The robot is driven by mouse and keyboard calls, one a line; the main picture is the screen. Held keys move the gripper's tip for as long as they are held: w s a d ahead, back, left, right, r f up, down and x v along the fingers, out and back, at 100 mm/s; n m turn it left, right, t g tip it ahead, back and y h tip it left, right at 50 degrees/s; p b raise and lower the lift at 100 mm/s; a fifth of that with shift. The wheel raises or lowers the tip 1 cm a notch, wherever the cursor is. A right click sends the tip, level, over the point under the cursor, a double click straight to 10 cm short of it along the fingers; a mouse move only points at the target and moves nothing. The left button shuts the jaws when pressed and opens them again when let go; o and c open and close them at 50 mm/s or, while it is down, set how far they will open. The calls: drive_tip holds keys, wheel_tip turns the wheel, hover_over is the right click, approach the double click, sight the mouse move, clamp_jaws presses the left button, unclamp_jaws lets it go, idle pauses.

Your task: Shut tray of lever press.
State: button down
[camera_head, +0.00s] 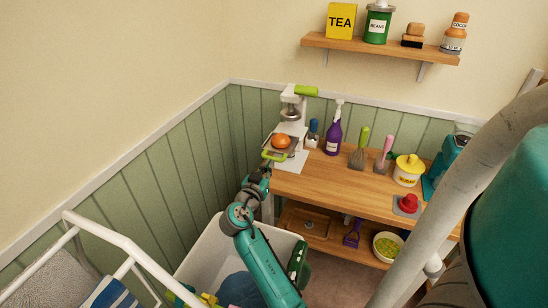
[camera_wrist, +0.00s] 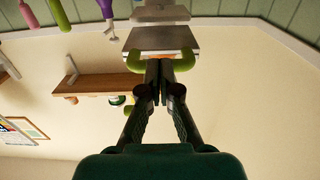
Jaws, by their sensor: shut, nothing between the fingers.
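The lever press (camera_head: 291,115) is white with a green lever and stands at the left end of the wooden counter. Its tray (camera_head: 274,151) sticks out at the front with a green handle (camera_head: 272,157). A round orange thing (camera_head: 282,142) is on or just above the tray. In the wrist view, the grey tray (camera_wrist: 160,40) is at top centre, with the green handle (camera_wrist: 185,61) showing on both sides of my fingers. My gripper (camera_wrist: 159,66) is shut and empty, its tips at the handle. I cannot tell if they touch it. In the head view, my gripper (camera_head: 265,168) is partly hidden.
A white bin (camera_head: 205,253) stands below my arm. A wall shelf (camera_head: 380,47) holds tins. A pale rail crosses the right side.

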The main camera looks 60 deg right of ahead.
sight(280, 148)
drive_tip(key=shift+w+d, duration=0.1)
drive_tip(key=shift+d, duration=0.65)
drive_tip(key=shift+w+d, duration=0.15)
drive_tip(key=shift+d, duration=0.95)
drive_tip(key=shift+w+d, duration=0.2)
drive_tip(key=shift+d, duration=0.85)
drive_tip(key=shift+w+d, duration=0.15)
drive_tip(key=shift+d, duration=1.05)
drive_tip(key=shift+w+d, duration=0.2)
drive_tip(key=shift+d, duration=1.15)
drive_tip(key=s+a, duration=0.1)
drive_tip(key=a, duration=0.8)
drive_tip(key=shift+s, duration=0.15)
drive_tip(key=shift+s, duration=0.1)
